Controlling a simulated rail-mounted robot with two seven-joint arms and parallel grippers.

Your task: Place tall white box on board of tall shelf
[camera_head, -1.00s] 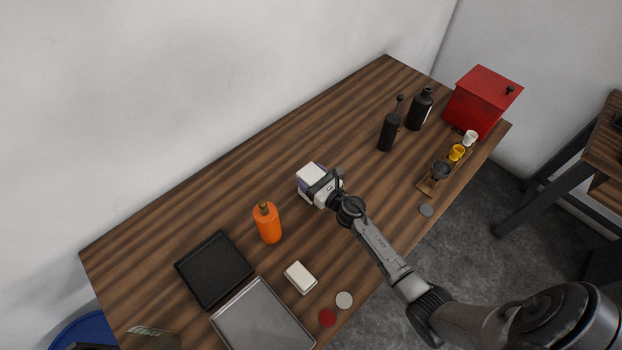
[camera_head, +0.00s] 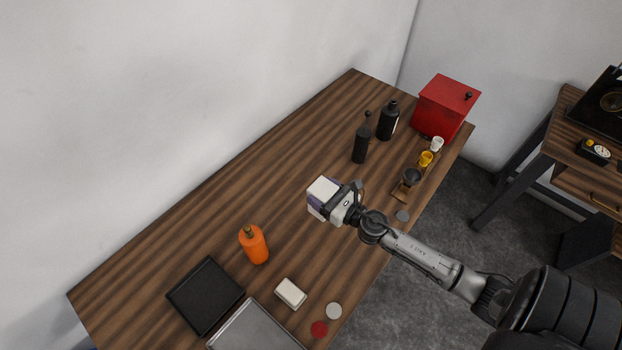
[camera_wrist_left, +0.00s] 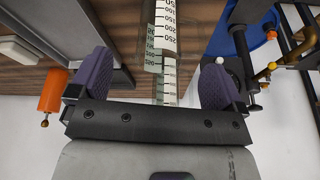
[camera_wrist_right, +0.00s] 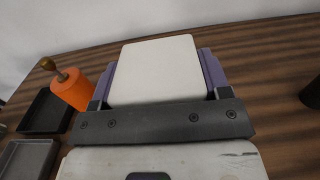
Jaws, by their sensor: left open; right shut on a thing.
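The tall white box (camera_head: 323,187) is held in my right gripper (camera_head: 335,203), over the middle of the brown table (camera_head: 230,190) in the head view. Its pale face (camera_wrist_right: 158,68) sits between the two purple fingers in the right wrist view. The gap below the box is hard to judge. My left gripper (camera_wrist_left: 158,82) is open in the left wrist view, with a clear graduated cylinder (camera_wrist_left: 166,45) beyond the gap between its fingers. The left gripper is outside the head view. I cannot make out the tall shelf in any view.
A second table (camera_head: 560,140) is at right.

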